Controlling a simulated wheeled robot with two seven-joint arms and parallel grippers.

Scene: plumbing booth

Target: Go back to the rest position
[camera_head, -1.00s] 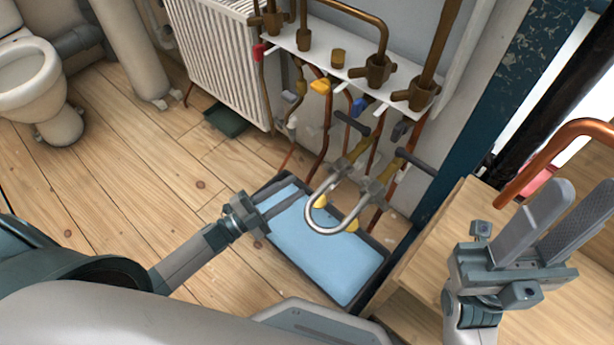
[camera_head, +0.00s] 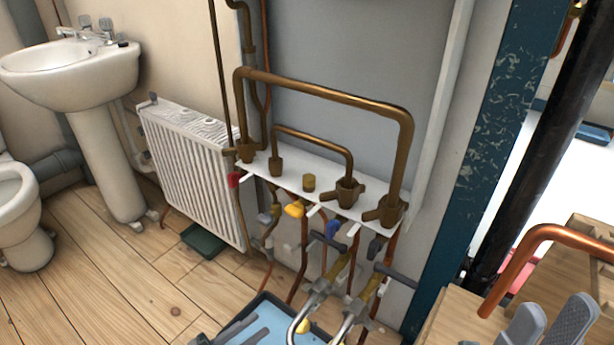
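My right gripper (camera_head: 548,328) shows only its two grey fingertips at the bottom right edge. They stand apart with nothing visible between them, in front of a bent copper pipe (camera_head: 545,240). My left gripper (camera_head: 245,328) shows only a dark sliver at the bottom edge, over the blue-lined tray (camera_head: 268,306). Whether its fingers are open or shut cannot be made out. Most of both arms lies below the picture.
A manifold shelf (camera_head: 325,178) with brass pipes and coloured valves is on the wall. Silver curved pipes (camera_head: 312,300) hang over the tray. A radiator (camera_head: 190,175), basin (camera_head: 75,72) and blue post (camera_head: 475,170) stand around.

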